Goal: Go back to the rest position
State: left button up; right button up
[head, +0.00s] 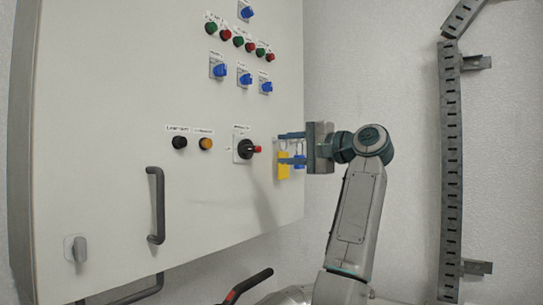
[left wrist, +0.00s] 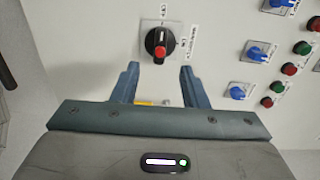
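My left gripper (head: 284,148) is raised in front of the grey-white cabinet (head: 110,110), right of the black rotary switch with a red tip (head: 246,149). In the left wrist view its two blue fingers (left wrist: 159,82) stand apart with nothing gripped between the tips. The rotary switch (left wrist: 159,43) shows beyond the fingertips. A yellow sliver (left wrist: 146,103) shows low between the fingers. My right gripper is in neither view.
The cabinet front carries blue switches (head: 220,70), green and red buttons (head: 238,41), black and orange knobs (head: 205,143) and a dark handle (head: 156,205). A slotted metal rail (head: 450,160) runs up the right wall. The space between my arm and the rail looks clear.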

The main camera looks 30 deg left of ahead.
pick_arm(q)
jog(key=shift+s+d, duration=0.1)
jog(key=shift+d, duration=0.75)
